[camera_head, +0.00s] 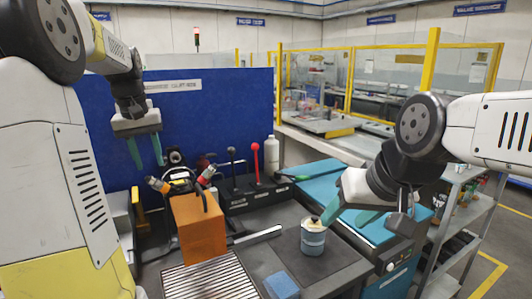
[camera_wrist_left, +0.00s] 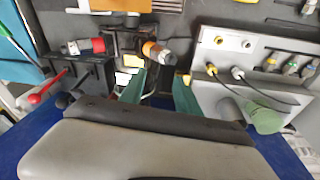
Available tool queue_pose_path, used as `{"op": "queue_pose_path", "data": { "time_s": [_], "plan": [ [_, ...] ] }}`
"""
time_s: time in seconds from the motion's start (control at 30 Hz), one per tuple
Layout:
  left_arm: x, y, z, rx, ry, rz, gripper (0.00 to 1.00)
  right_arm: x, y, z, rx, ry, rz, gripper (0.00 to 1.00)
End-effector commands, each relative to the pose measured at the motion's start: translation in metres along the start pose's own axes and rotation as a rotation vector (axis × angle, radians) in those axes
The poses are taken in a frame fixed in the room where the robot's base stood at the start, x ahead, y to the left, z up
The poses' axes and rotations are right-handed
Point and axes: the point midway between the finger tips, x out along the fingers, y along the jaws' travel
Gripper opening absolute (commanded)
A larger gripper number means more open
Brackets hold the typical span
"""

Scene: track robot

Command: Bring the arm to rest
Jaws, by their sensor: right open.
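My left gripper (camera_head: 146,152) hangs in the air at the left, in front of the blue partition, with its two teal fingers apart and nothing between them. The same fingers show in the left wrist view (camera_wrist_left: 158,92), spread with a gap. My right gripper (camera_head: 350,214) is low over the bench at the right, with its teal fingers apart. One fingertip is close to a blue-grey cup (camera_head: 313,240) with a pale top. I cannot tell whether it touches the cup. The cup stands upright on the dark bench.
An orange box (camera_head: 199,230) stands on the bench, with a metal grille (camera_head: 207,280) in front. A blue block (camera_head: 281,286) lies at the near edge. A shelf cart (camera_head: 460,225) stands right.

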Motion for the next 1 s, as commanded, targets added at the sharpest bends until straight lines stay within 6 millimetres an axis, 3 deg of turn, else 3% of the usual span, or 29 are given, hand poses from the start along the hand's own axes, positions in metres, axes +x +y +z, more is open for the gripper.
{"op": "queue_pose_path", "data": {
  "time_s": [0.1,0.27,0.5,0.6,0.8,1.0],
  "plan": [
    [-0.019,0.03,0.045,0.077,0.068,0.044,0.39,0.0,0.0,0.0,0.0,0.0,0.0,0.54],
    [-0.03,0.06,0.106,0.175,0.15,0.101,0.39,0.0,0.0,0.0,0.0,0.0,0.0,0.54],
    [-0.022,0.088,0.2,0.312,0.269,0.178,0.39,0.0,0.0,0.0,0.0,0.0,0.0,0.54],
    [-0.013,0.094,0.229,0.353,0.306,0.203,0.39,0.0,0.0,0.0,0.0,0.0,0.0,0.54],
    [-0.001,0.098,0.259,0.396,0.345,0.227,0.39,0.0,0.0,0.0,0.0,0.0,0.0,0.54],
    [0.001,0.098,0.262,0.401,0.349,0.23,0.39,0.0,0.0,0.0,0.0,0.0,0.0,0.54]
  ]
}}
